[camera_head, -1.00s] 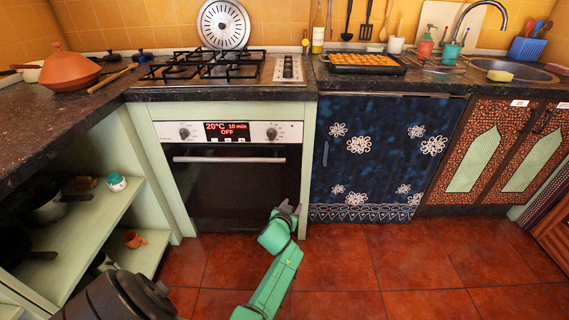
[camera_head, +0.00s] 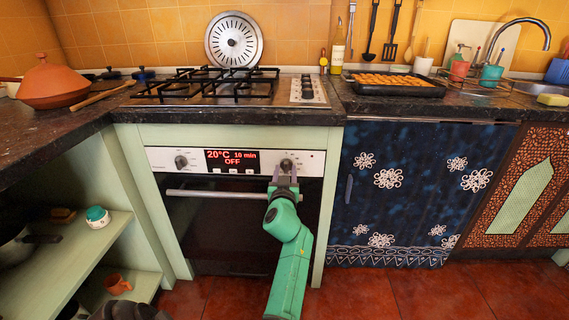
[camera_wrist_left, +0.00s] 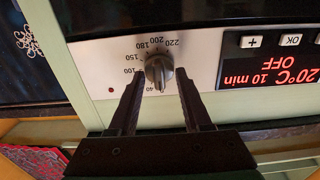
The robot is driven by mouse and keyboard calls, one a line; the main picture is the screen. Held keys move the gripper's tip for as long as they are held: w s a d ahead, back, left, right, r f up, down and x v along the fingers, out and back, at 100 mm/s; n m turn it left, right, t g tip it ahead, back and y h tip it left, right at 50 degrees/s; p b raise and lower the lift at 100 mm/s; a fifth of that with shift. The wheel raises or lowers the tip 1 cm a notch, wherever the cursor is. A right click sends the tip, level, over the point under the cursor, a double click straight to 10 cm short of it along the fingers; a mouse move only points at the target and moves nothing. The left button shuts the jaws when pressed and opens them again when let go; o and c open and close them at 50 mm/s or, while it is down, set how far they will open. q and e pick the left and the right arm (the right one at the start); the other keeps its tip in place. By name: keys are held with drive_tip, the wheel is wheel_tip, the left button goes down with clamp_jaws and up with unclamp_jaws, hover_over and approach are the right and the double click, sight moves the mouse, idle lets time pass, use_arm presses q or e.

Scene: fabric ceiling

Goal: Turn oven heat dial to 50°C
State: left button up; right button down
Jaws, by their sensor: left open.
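The oven (camera_head: 245,215) has a white control panel. Its heat dial (camera_head: 287,164) is a round grey knob on the panel's right side. The display (camera_head: 232,160) reads 20°C, 10 min, OFF. My left gripper (camera_head: 285,174) is at the dial, partly covering it in the head view. In the left wrist view the left gripper (camera_wrist_left: 158,84) is open, with one finger on each side of the dial. Contact cannot be told. My right gripper is not in view.
A second knob (camera_head: 181,162) sits left of the display. The oven handle (camera_head: 217,194) runs below the panel. The stove and countertop overhang above. A blue patterned cabinet (camera_head: 410,195) stands right, and open green shelves (camera_head: 85,255) left.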

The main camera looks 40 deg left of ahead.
use_arm(q)
drive_tip(key=shift+w+a, duration=0.1)
drive_tip(key=shift+w, duration=0.05)
drive_tip(key=shift+r, duration=0.2)
drive_tip(key=shift+d, duration=0.2)
clamp_jaws()
